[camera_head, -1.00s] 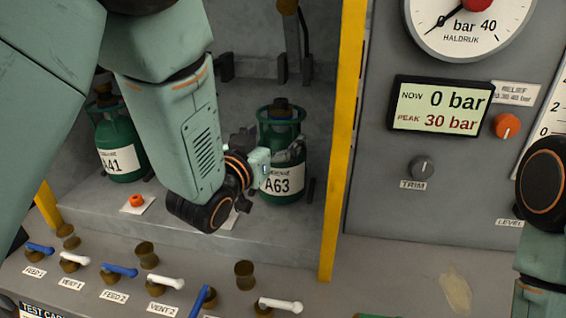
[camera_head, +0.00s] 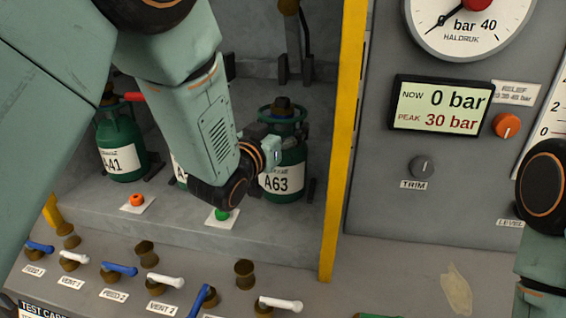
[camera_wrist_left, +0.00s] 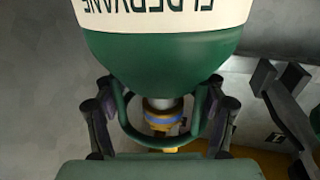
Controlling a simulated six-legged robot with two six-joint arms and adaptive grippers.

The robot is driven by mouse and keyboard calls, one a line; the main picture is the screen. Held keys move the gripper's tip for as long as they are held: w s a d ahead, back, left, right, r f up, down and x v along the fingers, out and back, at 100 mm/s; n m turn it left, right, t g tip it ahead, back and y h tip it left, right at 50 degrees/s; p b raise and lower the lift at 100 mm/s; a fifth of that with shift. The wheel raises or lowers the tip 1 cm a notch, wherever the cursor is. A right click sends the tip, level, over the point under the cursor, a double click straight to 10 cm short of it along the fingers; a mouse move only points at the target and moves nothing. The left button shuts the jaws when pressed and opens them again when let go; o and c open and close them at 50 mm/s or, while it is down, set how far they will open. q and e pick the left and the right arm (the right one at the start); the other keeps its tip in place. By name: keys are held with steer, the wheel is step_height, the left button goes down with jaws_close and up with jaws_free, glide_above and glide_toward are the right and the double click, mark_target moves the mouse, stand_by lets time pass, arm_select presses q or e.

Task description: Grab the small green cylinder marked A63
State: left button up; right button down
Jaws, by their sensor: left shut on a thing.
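The small green cylinder marked A63 (camera_head: 281,184) stands upright in the right part of the grey bay, beside the yellow post. It has a white label and a round collar guard at its top. My left gripper (camera_head: 284,146) is at its upper part, just above the label, and partly hides it. In the left wrist view the cylinder (camera_wrist_left: 165,52) appears upside down, with the brass valve inside the collar. My left gripper's fingers (camera_wrist_left: 160,100) lie at both sides of the collar, shut on it. My right arm shows at the right edge, its gripper out of view.
Cylinder A41 (camera_head: 121,150) and a mostly hidden cylinder stand to the left. Orange (camera_head: 137,200) and green (camera_head: 222,214) buttons lie in front. The yellow post (camera_head: 343,150) borders the bay closely on the right. Valve levers (camera_head: 165,282) line the front.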

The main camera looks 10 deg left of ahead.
arm_select(q)
steer(key=shift+a, duration=0.1)
steer(key=shift+c, duration=1.4)
steer(key=c, duration=0.8)
steer(key=shift+r, duration=0.2)
steer(key=shift+c, duration=0.5)
steer(key=shift+r, duration=0.1)
